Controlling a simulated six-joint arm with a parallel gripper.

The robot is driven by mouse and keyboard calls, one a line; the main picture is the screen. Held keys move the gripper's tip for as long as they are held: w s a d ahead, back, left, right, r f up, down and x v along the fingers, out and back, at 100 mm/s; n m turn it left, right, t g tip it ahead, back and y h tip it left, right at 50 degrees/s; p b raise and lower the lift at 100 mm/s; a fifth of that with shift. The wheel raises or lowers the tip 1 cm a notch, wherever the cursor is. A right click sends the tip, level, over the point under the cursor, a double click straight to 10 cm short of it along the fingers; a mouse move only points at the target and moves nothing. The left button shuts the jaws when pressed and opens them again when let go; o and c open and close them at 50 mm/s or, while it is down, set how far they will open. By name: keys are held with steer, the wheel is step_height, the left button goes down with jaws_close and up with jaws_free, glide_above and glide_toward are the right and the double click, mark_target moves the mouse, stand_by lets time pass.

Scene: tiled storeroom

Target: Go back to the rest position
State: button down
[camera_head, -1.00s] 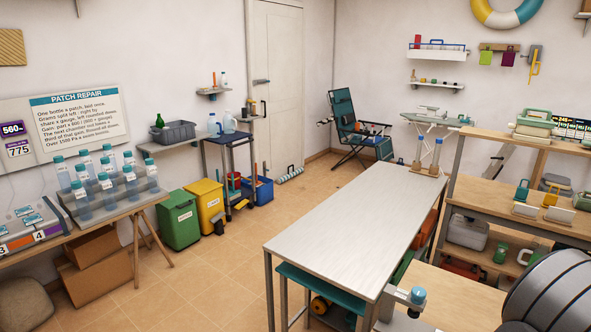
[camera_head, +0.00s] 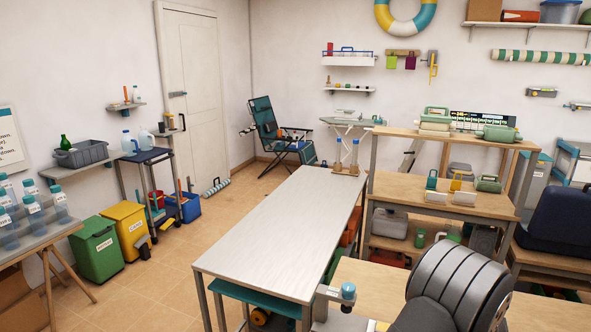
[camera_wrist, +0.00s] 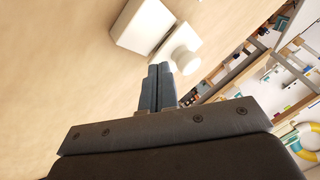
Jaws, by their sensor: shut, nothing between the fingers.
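My gripper (camera_wrist: 162,88) shows in the wrist view, with its two dark fingers pressed together and nothing between them. Past the fingertips is a pale wood-coloured surface (camera_wrist: 60,70). A white block-shaped object with a round white part (camera_wrist: 181,55) shows just beyond the fingertips; I cannot tell whether they touch. In the head view the fingers are not visible; a large dark, ribbed rounded form stands at the bottom right.
A long pale table (camera_head: 285,230) runs through the middle. Wooden shelves (camera_head: 440,185) with several items stand to its right. Green (camera_head: 98,250) and yellow (camera_head: 127,230) bins stand at left. Tiled floor (camera_head: 160,290) is clear between the bins and the table.

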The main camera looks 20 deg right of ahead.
steer(key=shift+s+a, duration=0.45)
steer(key=shift+s, duration=0.05)
steer(key=shift+w+d, duration=0.1)
